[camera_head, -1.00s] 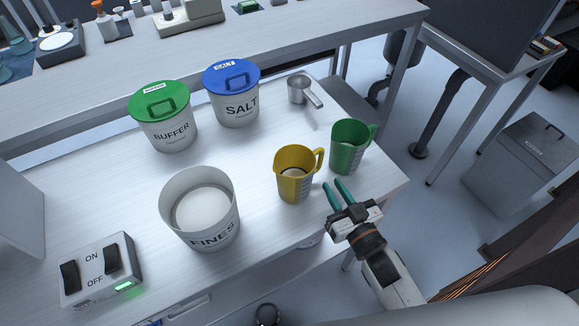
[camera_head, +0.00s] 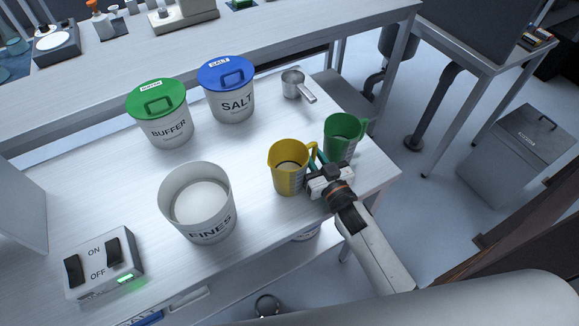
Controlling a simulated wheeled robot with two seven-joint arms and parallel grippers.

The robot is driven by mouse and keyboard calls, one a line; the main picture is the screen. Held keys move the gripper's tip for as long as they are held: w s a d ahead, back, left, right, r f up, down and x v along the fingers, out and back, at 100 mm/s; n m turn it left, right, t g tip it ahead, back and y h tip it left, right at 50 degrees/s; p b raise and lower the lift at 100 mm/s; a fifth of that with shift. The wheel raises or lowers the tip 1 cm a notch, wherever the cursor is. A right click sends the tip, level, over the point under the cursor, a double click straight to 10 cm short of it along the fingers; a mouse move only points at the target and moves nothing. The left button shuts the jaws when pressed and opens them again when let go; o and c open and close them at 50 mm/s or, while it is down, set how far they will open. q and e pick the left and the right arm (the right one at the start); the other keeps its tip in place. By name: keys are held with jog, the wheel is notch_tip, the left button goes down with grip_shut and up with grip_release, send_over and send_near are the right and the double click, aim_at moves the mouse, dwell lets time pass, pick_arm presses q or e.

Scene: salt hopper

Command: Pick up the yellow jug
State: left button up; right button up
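The yellow jug (camera_head: 287,175) stands upright on the white table, right of the FINES tub, with its handle (camera_head: 313,150) toward the upper right. The green jug (camera_head: 340,139) stands just beyond the gripper. My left gripper does not show.
A white FINES tub (camera_head: 221,224) stands left of the yellow jug. Lidded BUFFER (camera_head: 168,133) and SALT (camera_head: 236,106) tubs and a metal scoop (camera_head: 292,83) are farther back. An ON/OFF switch box (camera_head: 124,285) sits at the lower left. The table's right edge is close to the jugs.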

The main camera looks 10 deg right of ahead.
grip_shut()
